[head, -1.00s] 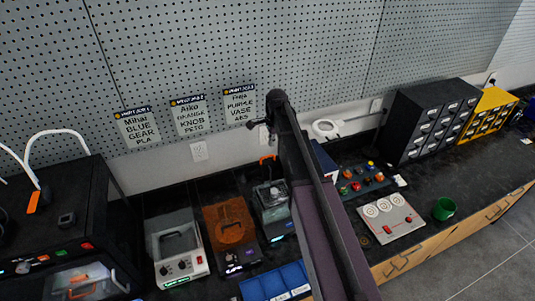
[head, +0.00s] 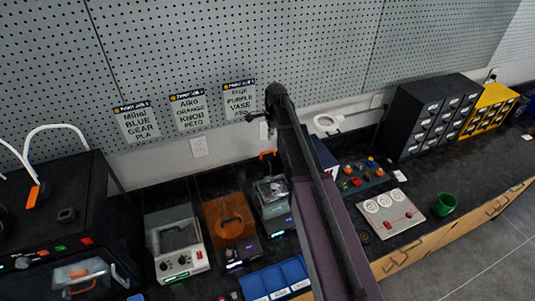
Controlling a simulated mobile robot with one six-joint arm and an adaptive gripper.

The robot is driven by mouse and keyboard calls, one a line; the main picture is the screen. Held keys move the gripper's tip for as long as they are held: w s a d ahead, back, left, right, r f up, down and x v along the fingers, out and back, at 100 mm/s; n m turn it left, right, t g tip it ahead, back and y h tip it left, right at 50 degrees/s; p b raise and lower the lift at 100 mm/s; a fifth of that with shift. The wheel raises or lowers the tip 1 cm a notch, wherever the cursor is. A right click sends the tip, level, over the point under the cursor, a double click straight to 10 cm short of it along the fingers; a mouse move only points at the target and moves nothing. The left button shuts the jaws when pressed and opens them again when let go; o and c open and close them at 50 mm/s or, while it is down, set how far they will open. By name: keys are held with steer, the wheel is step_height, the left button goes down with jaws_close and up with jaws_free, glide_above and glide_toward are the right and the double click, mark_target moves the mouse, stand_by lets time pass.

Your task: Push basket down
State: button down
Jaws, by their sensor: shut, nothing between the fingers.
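No basket can be made out with certainty. Three small machines stand in a row on the dark bench. The left one is a white-framed unit (head: 180,262) with a dark handle in its window. The middle one has an orange see-through lid (head: 229,219). The right one is a dark unit (head: 279,225) with a clear, greyish container (head: 272,189) at its top and an orange handle-like piece behind it. My arm crosses the middle of the view, close to the right unit, and covers part of the bench. My gripper does not show.
A black printer (head: 60,215) stands at the left. Blue bins (head: 272,281) lie at the front edge. Right of my arm are a control panel (head: 390,212), a green cup (head: 443,204), and black (head: 430,115) and yellow (head: 488,110) drawer cabinets. Pegboard rises behind.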

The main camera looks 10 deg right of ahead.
steer(key=b, duration=0.5)
glide_above(271, 156)
steer(key=shift+s+a+f, duration=0.1)
steer(key=shift+a+f, duration=0.15)
steer(key=shift+f, duration=1.25)
steer(key=shift+a+f, duration=0.2)
steer(key=shift+f, duration=1.25)
step_height(271, 156, down, 8)
steer(key=b, duration=0.8)
steer(key=shift+r, duration=0.3)
steer(key=shift+d+r+p, duration=0.25)
steer(key=shift+d+p, duration=0.1)
steer(key=shift+d, duration=0.15)
steer(key=shift+d+r+p, duration=0.25)
steer(key=shift+d+p, duration=0.05)
steer(key=shift+d, duration=0.7)
